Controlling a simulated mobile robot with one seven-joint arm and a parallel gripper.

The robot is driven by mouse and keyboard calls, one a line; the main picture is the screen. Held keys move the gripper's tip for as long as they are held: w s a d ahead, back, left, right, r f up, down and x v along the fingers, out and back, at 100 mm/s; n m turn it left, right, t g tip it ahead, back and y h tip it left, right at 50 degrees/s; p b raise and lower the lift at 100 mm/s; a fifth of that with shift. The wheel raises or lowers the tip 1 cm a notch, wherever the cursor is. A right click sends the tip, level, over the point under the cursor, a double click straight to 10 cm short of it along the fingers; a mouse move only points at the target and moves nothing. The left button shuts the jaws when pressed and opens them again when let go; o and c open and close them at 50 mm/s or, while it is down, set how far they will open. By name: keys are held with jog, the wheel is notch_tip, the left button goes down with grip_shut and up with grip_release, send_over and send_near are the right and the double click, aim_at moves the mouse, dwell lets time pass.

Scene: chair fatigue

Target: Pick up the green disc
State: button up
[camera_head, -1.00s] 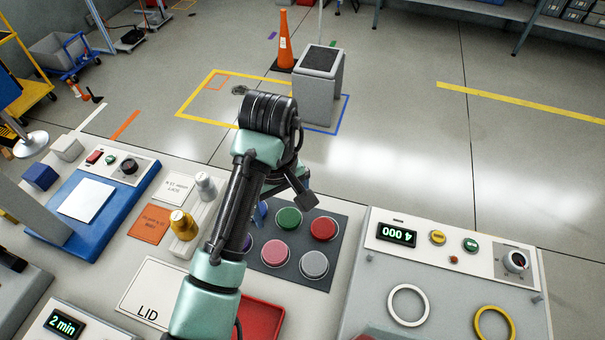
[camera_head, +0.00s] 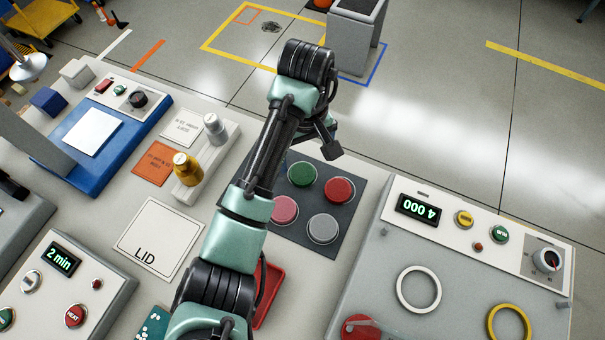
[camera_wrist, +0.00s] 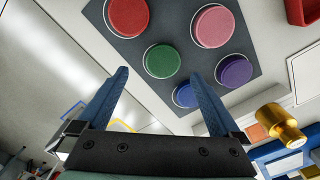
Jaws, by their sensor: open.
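The green disc (camera_head: 302,174) lies in a white-ringed spot on a dark grey mat (camera_head: 345,218). It also shows in the wrist view (camera_wrist: 162,60), beside the red disc (camera_wrist: 128,16) and the blue disc (camera_wrist: 187,94). My gripper (camera_wrist: 159,74) is open and empty. Its two blue fingers point toward the mat, and the green disc appears between and just past the fingertips. The gap in height between fingertips and disc is hard to judge. In the head view my arm covers part of the mat and hides the blue and purple discs.
The pink disc (camera_wrist: 212,26) and purple disc (camera_wrist: 234,71) share the mat, as does a grey disc (camera_head: 323,229). A gold weight (camera_head: 186,168) stands left of my arm. A grey panel with rings (camera_head: 372,275) is at the right.

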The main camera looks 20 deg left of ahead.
aim_at(302, 172)
jog(key=f, duration=0.5)
jog(key=shift+s+a+f, duration=0.1)
jog(key=shift+a+f, duration=0.05)
jog(key=shift+a, duration=0.1)
jog(key=c, duration=1.4)
